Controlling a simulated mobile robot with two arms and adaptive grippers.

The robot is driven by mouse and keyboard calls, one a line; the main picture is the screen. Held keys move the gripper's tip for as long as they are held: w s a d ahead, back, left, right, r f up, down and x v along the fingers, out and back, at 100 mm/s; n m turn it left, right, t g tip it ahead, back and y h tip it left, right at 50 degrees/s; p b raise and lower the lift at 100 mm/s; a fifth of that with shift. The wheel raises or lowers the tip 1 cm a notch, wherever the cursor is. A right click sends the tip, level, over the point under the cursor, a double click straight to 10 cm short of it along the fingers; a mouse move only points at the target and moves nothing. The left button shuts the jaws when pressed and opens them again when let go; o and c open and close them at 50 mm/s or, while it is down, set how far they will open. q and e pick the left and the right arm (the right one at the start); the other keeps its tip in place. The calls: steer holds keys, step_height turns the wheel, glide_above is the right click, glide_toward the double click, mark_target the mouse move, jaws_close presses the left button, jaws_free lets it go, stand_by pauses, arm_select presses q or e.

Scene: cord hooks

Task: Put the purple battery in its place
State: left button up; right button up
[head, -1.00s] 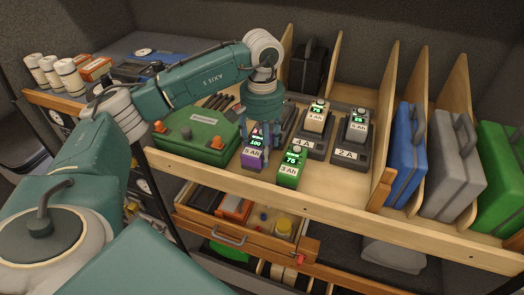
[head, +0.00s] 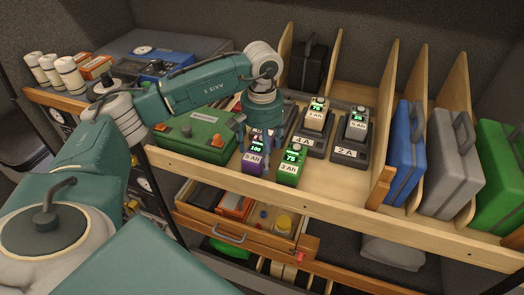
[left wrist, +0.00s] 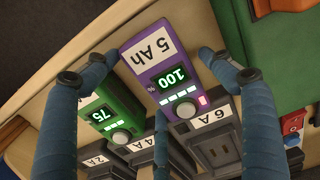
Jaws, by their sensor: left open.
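The purple battery (head: 253,164), labelled 5 Ah with a display reading 100, stands near the shelf's front edge, left of a green battery (head: 288,170). It also shows in the left wrist view (left wrist: 160,62). My left gripper (head: 260,142) is above the purple battery, pointing down, with its blue fingers open and spread around it. No clear grip on it shows. In the left wrist view, an empty grey charger (left wrist: 208,150) marked 6 A sits just behind the purple battery; in the head view my gripper mostly hides it. My right gripper is not in view.
Chargers marked 4 A (head: 309,148) and 2 A (head: 345,155) hold pale batteries to the right. A green case (head: 195,138) stands to the left. Blue (head: 406,150) and grey (head: 450,170) cases stand between wooden dividers. A drawer (head: 240,225) is open below.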

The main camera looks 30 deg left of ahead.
mark_target(262, 149)
arm_select(q)
step_height(262, 149, up, 12)
steer(key=b, duration=0.2)
steer(key=shift+r, duration=0.1)
stand_by(0.5)
